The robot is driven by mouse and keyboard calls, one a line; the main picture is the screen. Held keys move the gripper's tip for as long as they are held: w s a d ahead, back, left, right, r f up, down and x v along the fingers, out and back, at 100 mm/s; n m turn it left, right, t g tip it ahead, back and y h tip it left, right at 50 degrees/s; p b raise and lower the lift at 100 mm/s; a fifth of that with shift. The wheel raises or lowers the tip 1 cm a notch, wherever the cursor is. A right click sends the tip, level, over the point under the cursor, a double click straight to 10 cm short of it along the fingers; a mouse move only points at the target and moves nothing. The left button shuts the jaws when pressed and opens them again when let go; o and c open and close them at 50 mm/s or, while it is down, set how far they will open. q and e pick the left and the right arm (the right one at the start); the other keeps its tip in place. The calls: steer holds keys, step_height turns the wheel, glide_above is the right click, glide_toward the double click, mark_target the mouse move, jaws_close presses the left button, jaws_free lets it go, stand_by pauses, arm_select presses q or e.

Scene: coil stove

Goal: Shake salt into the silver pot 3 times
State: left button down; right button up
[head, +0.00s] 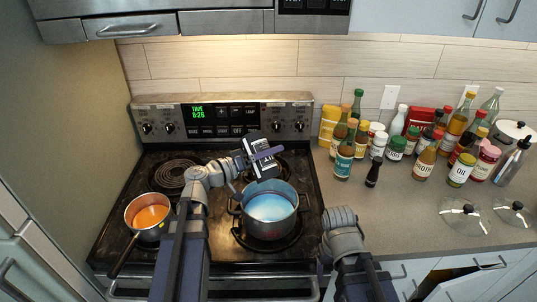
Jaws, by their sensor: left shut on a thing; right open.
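The silver pot (269,222) stands on the front right burner with a pale blue liquid in it. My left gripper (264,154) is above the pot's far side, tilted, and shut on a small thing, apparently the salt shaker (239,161). The gripper hides most of it, and I cannot read its label. My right gripper (324,258) is low at the stove's front right edge, right of the pot and apart from it. It is open, with its fingers mostly hidden.
A small pan (149,213) with orange liquid sits on the front left burner. Several bottles and jars crowd the right counter (400,215), with a dark pepper mill (374,171) at their front. Glass lids (465,216) lie at the right. The counter's front left is clear.

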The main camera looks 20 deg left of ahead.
mark_target(266, 144)
arm_select(q)
steer(key=shift+r+p, duration=1.9)
steer(key=shift+r, duration=0.2)
step_height(266, 144, down, 6)
steer(key=b, duration=0.5)
steer(key=shift+r+b, duration=0.15)
steer(key=shift+b, duration=0.25)
steer(key=shift+w+r+p, duration=0.1)
steer(key=shift+r+p, duration=0.4)
steer(key=shift+p, duration=0.05)
steer(key=shift+r, duration=0.15)
